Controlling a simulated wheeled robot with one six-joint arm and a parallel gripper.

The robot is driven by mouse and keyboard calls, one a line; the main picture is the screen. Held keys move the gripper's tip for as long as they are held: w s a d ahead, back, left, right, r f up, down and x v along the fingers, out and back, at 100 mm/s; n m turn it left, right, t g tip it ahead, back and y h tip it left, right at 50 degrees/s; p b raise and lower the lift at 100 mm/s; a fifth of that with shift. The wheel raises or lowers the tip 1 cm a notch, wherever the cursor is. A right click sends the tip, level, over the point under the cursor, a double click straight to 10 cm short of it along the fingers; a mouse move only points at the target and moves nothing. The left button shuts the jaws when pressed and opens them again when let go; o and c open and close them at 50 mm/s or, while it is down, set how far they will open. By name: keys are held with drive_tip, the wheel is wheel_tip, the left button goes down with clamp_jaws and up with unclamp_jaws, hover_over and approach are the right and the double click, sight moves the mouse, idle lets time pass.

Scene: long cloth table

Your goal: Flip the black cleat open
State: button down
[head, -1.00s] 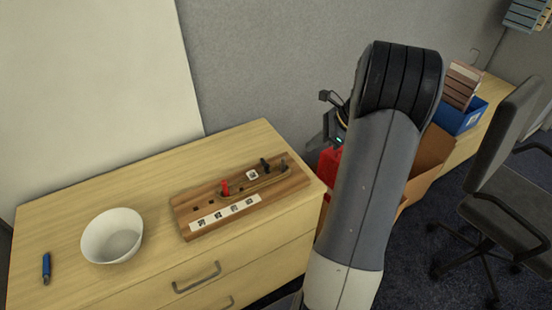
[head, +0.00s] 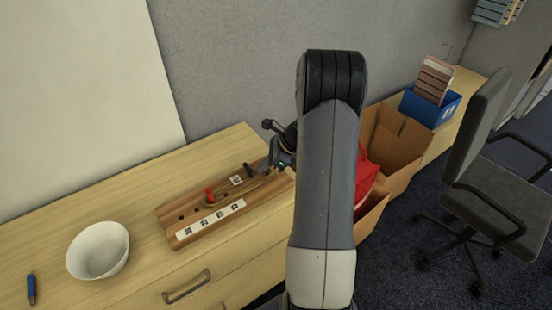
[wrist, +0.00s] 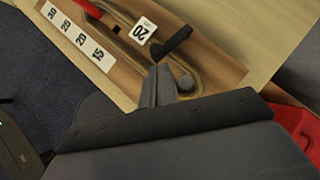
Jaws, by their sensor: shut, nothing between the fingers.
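The black cleat (head: 249,170) stands near the right end of a wooden board (head: 172,213) on the wooden cabinet. In the wrist view the black cleat (wrist: 172,43) is a dark slanted lever beside a label reading 20. My gripper (head: 266,165) is over the board's right end. In the wrist view my gripper (wrist: 160,72) has its fingers together, with nothing between them, just short of the black cleat. I cannot tell whether they touch. A red cleat (head: 210,195) stands further left, and a cord (wrist: 128,42) runs along the board.
A round grey post (wrist: 187,83) stands close to the right of my fingers. A white bowl (head: 98,250) and a blue pen (head: 31,289) lie to the left on the cabinet. Cardboard boxes (head: 400,150), a red item (head: 366,180) and an office chair (head: 485,170) are at right.

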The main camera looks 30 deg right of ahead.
drive_tip(key=shift+w+a+f, duration=0.15)
drive_tip(key=shift+w+a, duration=0.15)
drive_tip(key=shift+a, duration=0.1)
